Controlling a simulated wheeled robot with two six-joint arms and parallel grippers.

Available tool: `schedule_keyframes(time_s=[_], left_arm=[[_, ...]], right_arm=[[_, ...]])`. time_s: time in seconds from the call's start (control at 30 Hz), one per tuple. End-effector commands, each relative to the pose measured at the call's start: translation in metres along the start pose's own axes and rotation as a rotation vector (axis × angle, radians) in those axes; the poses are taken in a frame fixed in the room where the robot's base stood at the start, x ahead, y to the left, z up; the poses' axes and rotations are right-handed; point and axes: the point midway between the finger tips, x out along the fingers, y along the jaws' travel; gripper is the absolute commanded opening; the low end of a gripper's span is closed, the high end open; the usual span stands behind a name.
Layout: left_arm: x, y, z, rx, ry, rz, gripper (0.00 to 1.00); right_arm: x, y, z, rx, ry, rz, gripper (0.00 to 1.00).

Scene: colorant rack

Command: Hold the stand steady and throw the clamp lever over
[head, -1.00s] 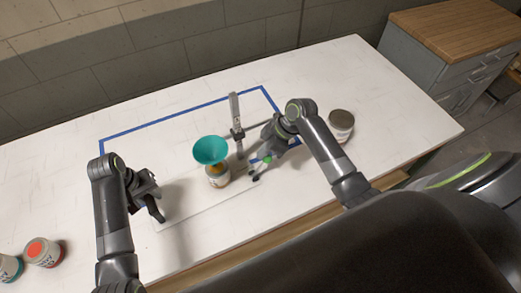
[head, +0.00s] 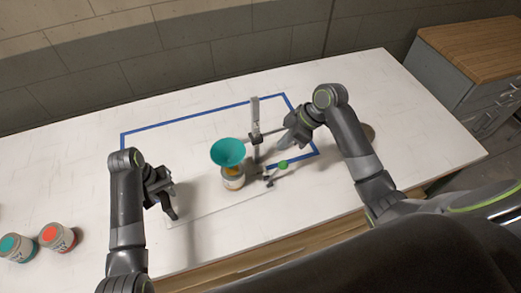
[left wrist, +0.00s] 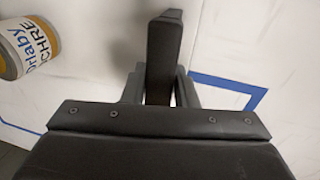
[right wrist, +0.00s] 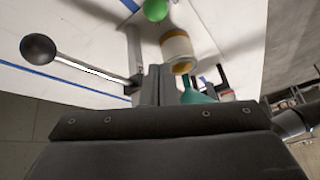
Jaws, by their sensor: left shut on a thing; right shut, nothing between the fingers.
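The stand has a grey upright (head: 256,115) with a dark clamp (head: 256,138) partway up. A teal funnel (head: 229,151) sits above an ochre can (head: 233,183) beside the upright. In the right wrist view, a pale lever rod (right wrist: 90,69) ends in a black knob (right wrist: 38,47). My left gripper (head: 170,211) is shut low at the left edge of the pale base plate, seemingly on that edge; the contact is hidden. My right gripper (head: 281,145) is shut and empty, right of the upright, close to the rod; I cannot tell whether they touch.
A green ball (head: 283,164) sits in front of my right gripper. Blue tape (head: 190,115) outlines the work area. A red-topped can (head: 58,237) and a teal-topped can (head: 17,246) stand at left. The table's back left is clear.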

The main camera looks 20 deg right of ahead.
Motion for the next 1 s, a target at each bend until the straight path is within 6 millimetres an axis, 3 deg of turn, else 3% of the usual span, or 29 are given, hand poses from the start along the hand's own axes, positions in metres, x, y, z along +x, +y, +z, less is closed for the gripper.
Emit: schedule_keyframes(time_s=[0.2,0.47,0.5,0.67,1.0], left_arm=[[0.000,0.001,0.001,0.001,-0.002,0.003,0.00],[0.000,0.001,0.000,0.001,-0.002,0.003,0.00],[0.000,0.001,0.000,0.001,-0.002,0.003,0.27],[0.000,0.001,0.000,0.000,-0.001,0.002,0.48],[-0.003,0.001,0.000,0.001,0.001,0.001,0.51]], right_arm=[[-0.018,0.002,0.002,0.000,0.001,0.001,0.00],[-0.019,0.002,0.002,0.000,0.002,0.000,0.00],[-0.019,0.002,0.002,0.000,0.002,0.000,0.00],[-0.019,0.002,0.002,0.000,0.002,0.000,0.00],[-0.019,0.002,0.002,0.000,0.002,0.000,0.00]])
